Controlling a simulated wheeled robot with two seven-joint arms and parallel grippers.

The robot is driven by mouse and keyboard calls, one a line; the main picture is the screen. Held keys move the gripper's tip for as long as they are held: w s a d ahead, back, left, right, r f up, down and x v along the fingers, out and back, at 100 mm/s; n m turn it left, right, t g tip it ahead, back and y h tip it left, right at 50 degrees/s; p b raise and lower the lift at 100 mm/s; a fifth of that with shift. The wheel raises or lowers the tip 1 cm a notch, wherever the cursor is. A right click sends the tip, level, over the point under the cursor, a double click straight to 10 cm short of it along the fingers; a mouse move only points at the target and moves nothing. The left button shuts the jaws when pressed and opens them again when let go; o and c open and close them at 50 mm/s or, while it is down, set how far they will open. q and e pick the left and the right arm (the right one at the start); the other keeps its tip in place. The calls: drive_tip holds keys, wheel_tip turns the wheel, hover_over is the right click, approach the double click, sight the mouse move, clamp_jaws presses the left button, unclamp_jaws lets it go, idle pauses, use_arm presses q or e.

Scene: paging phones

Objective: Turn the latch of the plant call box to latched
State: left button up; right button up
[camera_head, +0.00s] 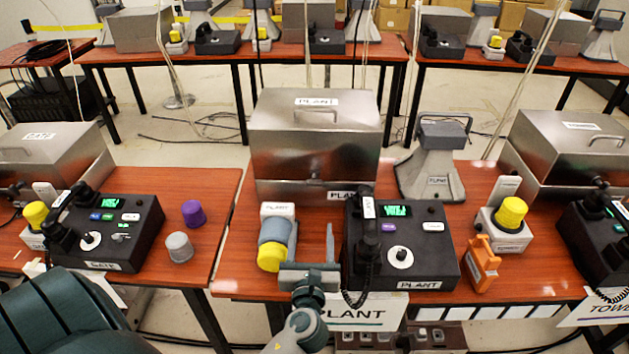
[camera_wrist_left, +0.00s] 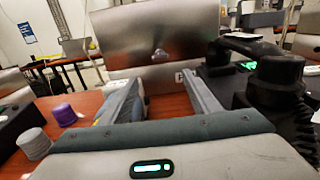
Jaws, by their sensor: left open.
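The plant station holds a steel box (camera_head: 315,150) with a lid handle, a black console (camera_head: 425,275) with a white dial (camera_head: 400,257), and a small white unit labelled PLANT (camera_head: 278,209) with a yellow knob (camera_head: 271,257) and a grey-blue part. I cannot tell a latch or its setting. My left gripper (camera_head: 311,245) is open and empty between the yellow knob and the console, low near the table's front. In the left wrist view, the gripper (camera_wrist_left: 165,100) has its fingers apart, pointing at the steel box (camera_wrist_left: 160,35). My right gripper is not in view.
A handset (camera_head: 366,235) with a coiled cord rests on the console's left side. An orange device (camera_head: 481,264) and a grey horn (camera_head: 430,170) stand right. A purple cap (camera_head: 193,213) and grey cap (camera_head: 179,247) sit on the left table. Bare table lies beside the gripper.

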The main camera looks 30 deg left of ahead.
use_arm(q)
drive_tip(key=p, duration=0.2)
approach(314, 184)
drive_tip(key=x, duration=0.8)
drive_tip(key=shift+w+a+p, duration=0.15)
drive_tip(key=shift+w+p, duration=0.2)
drive_tip(key=shift+p, duration=0.05)
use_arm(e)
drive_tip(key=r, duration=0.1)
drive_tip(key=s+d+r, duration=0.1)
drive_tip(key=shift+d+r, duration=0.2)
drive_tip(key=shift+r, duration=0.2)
use_arm(q)
drive_tip(key=shift+c, duration=0.5)
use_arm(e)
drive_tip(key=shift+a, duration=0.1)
use_arm(q)
drive_tip(key=c, duration=1)
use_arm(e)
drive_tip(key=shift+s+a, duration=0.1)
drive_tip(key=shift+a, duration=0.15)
